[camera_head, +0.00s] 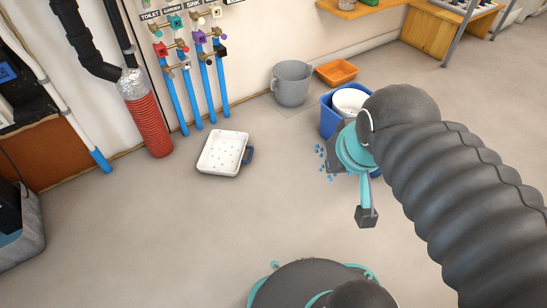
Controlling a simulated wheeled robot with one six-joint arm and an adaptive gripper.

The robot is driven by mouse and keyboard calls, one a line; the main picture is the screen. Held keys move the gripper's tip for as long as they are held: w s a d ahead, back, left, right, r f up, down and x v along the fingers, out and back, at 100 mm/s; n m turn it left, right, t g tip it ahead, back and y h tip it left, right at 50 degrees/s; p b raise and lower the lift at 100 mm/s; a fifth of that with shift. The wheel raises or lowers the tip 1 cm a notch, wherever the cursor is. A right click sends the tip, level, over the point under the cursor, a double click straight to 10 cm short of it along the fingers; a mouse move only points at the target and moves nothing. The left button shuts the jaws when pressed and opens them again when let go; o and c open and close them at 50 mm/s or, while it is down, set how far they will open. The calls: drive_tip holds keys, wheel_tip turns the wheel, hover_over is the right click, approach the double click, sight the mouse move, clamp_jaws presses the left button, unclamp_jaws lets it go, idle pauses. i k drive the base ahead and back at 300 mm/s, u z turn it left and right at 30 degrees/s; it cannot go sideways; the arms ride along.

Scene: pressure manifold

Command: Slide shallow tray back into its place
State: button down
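A shallow white tray (221,156) lies flat on the floor in front of the blue wall pipes. Small dark specks or drops dot its inside. My gripper (367,216) seems to be the dark end below the teal joint, at the right of the middle. It is well to the right of the tray and does not touch it. Its fingers cannot be made out clearly, so I cannot tell whether it is open or shut.
A grey bucket (292,83), an orange tub (338,72) and a blue container (328,122) stand to the right. Blue bits (321,160) lie near my arm. A red corrugated hose (148,125) reaches the floor left of the tray. The floor in front is clear.

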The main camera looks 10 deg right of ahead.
sight(223, 153)
drive_tip(key=z, duration=0.75)
drive_tip(key=i, duration=0.3)
drive_tip(key=u, duration=0.85)
drive_tip(key=i, duration=0.8)
drive_tip(key=u, duration=0.8)
